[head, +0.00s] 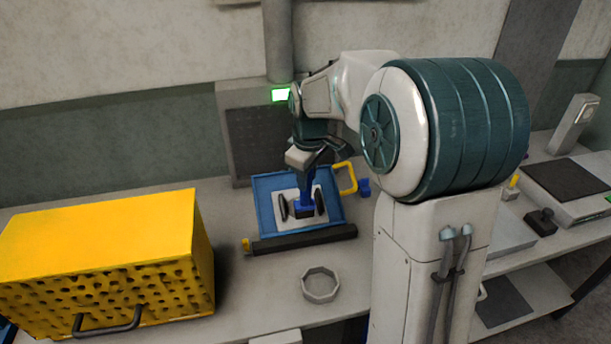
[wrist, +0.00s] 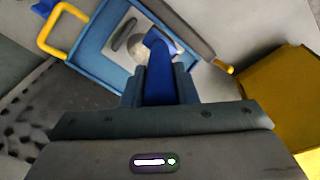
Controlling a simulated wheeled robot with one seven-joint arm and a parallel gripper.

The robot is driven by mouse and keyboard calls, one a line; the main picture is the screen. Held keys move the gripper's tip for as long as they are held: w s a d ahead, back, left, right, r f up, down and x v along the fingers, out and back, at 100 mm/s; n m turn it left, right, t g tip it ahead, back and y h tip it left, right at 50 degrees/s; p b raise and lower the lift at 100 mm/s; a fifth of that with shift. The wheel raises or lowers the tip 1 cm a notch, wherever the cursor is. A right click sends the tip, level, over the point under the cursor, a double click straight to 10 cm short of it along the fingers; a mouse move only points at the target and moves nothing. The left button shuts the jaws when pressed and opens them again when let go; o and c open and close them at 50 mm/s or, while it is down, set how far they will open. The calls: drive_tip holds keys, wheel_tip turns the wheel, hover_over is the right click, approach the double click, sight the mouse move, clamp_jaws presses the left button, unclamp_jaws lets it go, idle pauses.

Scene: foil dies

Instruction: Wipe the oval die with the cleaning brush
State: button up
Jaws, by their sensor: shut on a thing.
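My gripper (head: 306,170) is shut on the blue handle of the cleaning brush (head: 307,199) and points down over a blue tray (head: 265,187). In the wrist view the brush handle (wrist: 160,78) runs forward between the fingers (wrist: 160,92). The brush head is low over a pale plate (head: 287,195) in the tray; I cannot tell whether it touches. A silvery rounded surface (wrist: 141,49), perhaps the oval die, shows beside the brush head and is partly hidden by it. Dark elongated pieces (head: 283,207) flank the brush on the plate.
A yellow handle (head: 346,178) sticks out at the tray's right. A dark bar (head: 303,238) with a yellow end lies along its front. A big yellow box (head: 100,225) stands left, a grey ring-shaped dish (head: 320,285) in front. A grey unit with a green light (head: 280,95) stands behind.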

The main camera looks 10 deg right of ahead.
drive_tip(key=shift+s+r, duration=0.4)
drive_tip(key=shift+r, duration=0.35)
drive_tip(key=r+p, duration=0.1)
drive_tip(key=s+r+p, duration=0.1)
drive_tip(key=shift+s+r, duration=0.25)
drive_tip(key=shift+r, duration=0.05)
drive_tip(key=shift+w+f+b, duration=0.6)
drive_tip(key=shift+f, duration=0.5)
drive_tip(key=shift+w+f+b, duration=0.6)
drive_tip(key=shift+f+b, duration=0.05)
drive_tip(key=shift+f, duration=0.4)
drive_tip(key=shift+w+f+b, duration=0.6)
drive_tip(key=shift+f, duration=0.5)
drive_tip(key=shift+w+f+b, duration=0.35)
drive_tip(key=shift+f, duration=0.4)
drive_tip(key=shift+r, duration=0.1)
